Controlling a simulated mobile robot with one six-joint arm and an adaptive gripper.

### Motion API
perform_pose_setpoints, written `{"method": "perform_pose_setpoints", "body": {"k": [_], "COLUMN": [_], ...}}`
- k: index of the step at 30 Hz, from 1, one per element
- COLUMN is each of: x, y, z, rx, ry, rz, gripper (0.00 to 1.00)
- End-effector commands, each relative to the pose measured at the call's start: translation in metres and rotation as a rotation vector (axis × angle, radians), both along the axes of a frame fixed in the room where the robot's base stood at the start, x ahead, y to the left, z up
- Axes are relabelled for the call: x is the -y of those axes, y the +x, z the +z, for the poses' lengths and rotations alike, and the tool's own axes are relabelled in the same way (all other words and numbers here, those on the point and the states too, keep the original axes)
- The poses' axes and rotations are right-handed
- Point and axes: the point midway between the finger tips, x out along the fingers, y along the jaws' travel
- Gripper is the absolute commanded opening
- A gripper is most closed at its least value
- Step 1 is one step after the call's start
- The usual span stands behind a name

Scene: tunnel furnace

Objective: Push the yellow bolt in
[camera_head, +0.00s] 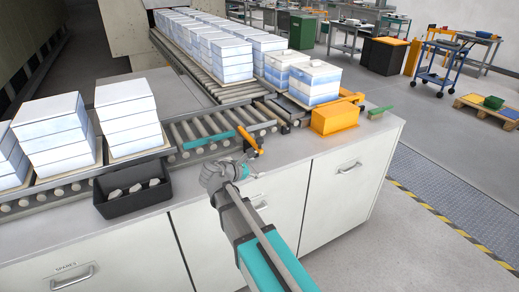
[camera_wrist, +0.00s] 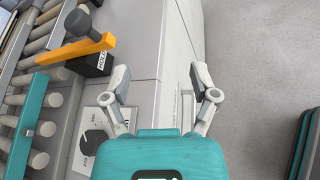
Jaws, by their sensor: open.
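A yellow-orange bar with a dark round knob (camera_wrist: 84,24) shows in the wrist view (camera_wrist: 65,53), by a black block marked HOLD. It also shows in the head view as the small orange lever (camera_head: 248,139) at the conveyor's near edge. A second yellow-orange piece (camera_head: 351,96) sits by the orange box (camera_head: 335,118) at the end of the rollers. I cannot tell for certain which is the bolt. My gripper (camera_wrist: 160,82) is open and empty over the cabinet's edge. In the head view my gripper (camera_head: 218,174) is just below and left of the lever, apart from it.
Stacks of white-blue blocks (camera_head: 133,123) stand on the roller conveyor (camera_head: 205,128). A black bin (camera_head: 130,203) sits on the counter's left. A black rotary knob (camera_wrist: 93,139) is left of my gripper in the wrist view. Open floor (camera_head: 440,150) lies right of the cabinets.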

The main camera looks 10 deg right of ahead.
Motion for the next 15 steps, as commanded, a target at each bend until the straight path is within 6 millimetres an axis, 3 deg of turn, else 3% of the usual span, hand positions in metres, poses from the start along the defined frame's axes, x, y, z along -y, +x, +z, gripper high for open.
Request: {"method": "perform_pose_setpoints", "body": {"k": [3, 9, 15], "x": [-0.023, -0.053, -0.066], "y": [0.018, 0.032, 0.036], "z": [0.001, 0.016, 0.025], "rx": [-0.029, -0.070, -0.086], "ry": [-0.184, -0.431, -0.529], "rz": [0.086, 0.174, 0.199], "gripper": [0.77, 0.77, 0.77]}}
